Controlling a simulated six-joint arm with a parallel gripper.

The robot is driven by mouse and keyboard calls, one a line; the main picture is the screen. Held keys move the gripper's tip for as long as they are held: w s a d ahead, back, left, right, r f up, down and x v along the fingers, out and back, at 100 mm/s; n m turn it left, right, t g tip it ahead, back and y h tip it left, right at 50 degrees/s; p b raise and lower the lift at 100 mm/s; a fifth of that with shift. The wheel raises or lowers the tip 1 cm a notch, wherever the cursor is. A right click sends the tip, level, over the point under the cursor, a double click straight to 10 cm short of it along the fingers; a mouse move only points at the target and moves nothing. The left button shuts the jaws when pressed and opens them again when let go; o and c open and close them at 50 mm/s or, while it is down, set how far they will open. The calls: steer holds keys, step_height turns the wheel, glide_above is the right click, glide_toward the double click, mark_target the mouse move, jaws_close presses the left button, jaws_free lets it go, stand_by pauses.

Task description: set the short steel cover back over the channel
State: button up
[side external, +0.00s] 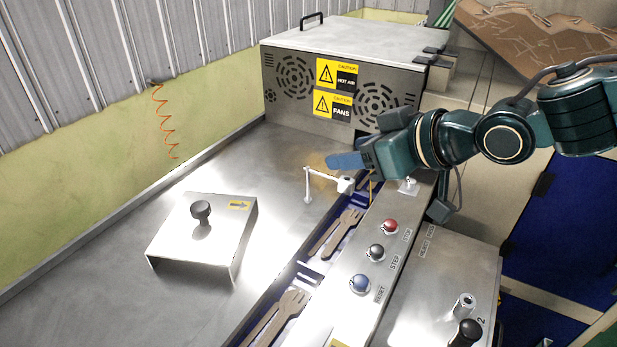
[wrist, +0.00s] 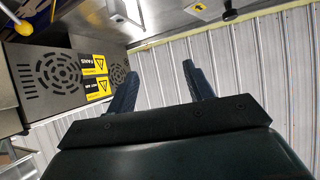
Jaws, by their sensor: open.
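The short steel cover (side external: 179,240) stands on the steel table at the left in the side external view. It has a dark knob on top and a yellow arrow label. Part of what looks like the same cover, with a yellow label and dark knob, shows at the top edge of the wrist view (wrist: 213,12). The channel (side external: 300,272) runs beside the button panel, its near stretch uncovered, with wooden forks lying in it. My gripper (side external: 342,161) is above the far end of the open channel, right of and apart from the cover. In the wrist view its fingers (wrist: 158,80) are apart and empty.
A steel hot-air box (side external: 300,80) stands at the back. A small white jointed arm (side external: 322,174) rises beside the channel below my gripper. The button panel (side external: 345,310) and another steel cover with a black knob (side external: 440,300) lie to the right. The table around the cover is clear.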

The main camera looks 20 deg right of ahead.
steer(key=s+d+r+m+h, duration=0.1)
steer(key=s+d, duration=0.2)
steer(key=d, duration=0.4)
steer(key=s+d+r+m+g+h, duration=0.1)
steer(key=s+d+r+h, duration=0.1)
steer(key=s+d, duration=0.35)
steer(key=s+d+r+m+h, duration=0.1)
steer(key=s+d, duration=0.1)
steer(key=d, duration=0.7)
steer(key=s+d+f+m+g+h, duration=0.1)
steer(key=s+d, duration=0.4)
steer(key=s, duration=0.3)
steer(key=s+d+f+m+g+h, duration=0.1)
steer(key=s+d+f+m+g, duration=0.1)
steer(key=s+d, duration=0.3)
steer(key=s, duration=0.3)
steer(key=shift+s+f, duration=0.2)
steer(key=shift+s, duration=0.1)
steer(key=shift+o, duration=0.2)
